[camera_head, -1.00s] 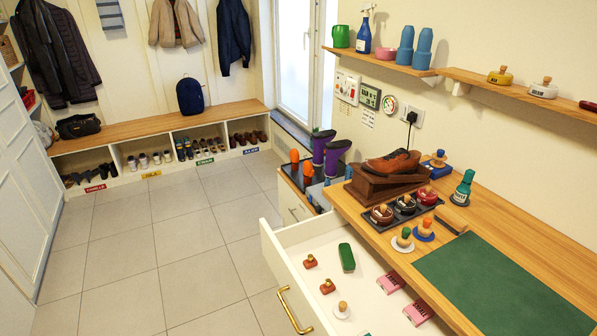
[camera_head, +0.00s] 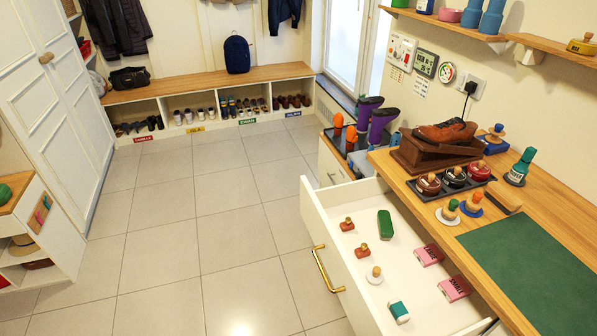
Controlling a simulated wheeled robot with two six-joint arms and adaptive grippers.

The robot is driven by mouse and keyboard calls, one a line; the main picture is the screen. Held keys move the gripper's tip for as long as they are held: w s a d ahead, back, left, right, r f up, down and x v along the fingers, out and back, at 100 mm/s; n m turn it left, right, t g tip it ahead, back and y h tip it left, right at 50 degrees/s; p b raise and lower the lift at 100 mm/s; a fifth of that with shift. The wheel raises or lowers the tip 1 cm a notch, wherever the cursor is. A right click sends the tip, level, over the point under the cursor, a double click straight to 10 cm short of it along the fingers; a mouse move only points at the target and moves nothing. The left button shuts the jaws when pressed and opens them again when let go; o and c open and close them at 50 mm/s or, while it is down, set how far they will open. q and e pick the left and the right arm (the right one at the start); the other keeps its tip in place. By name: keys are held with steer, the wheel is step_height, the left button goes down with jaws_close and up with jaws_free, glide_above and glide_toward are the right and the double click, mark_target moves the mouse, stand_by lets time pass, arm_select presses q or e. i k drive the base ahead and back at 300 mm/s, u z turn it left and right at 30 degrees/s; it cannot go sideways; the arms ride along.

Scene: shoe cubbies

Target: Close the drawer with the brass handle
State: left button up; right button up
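The open drawer (camera_head: 308,207) is white and sticks out from under the wooden worktop at the right. Its brass handle (camera_head: 328,270) is a curved bar on the drawer's front, facing the floor area at left. Inside lie a green block (camera_head: 385,224), small red pieces with wooden knobs (camera_head: 347,224), a white piece with a knob (camera_head: 374,274), a green-and-white block (camera_head: 399,312) and pink boxes (camera_head: 454,288). Neither of my grippers shows in the view.
The worktop (camera_head: 405,178) holds a green mat (camera_head: 545,270), a brown shoe (camera_head: 446,131) on a wooden box, and round tins (camera_head: 454,177). Boots (camera_head: 383,122) stand beyond the drawer. The tiled floor (camera_head: 225,240) left of the drawer is clear. A white cabinet (camera_head: 42,225) stands at far left.

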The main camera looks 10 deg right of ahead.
mark_target(322, 211)
steer(key=z, duration=0.05)
steer(key=k, duration=0.5)
steer(key=u, duration=1.85)
steer(key=i, duration=1.05)
steer(key=z, duration=2.2)
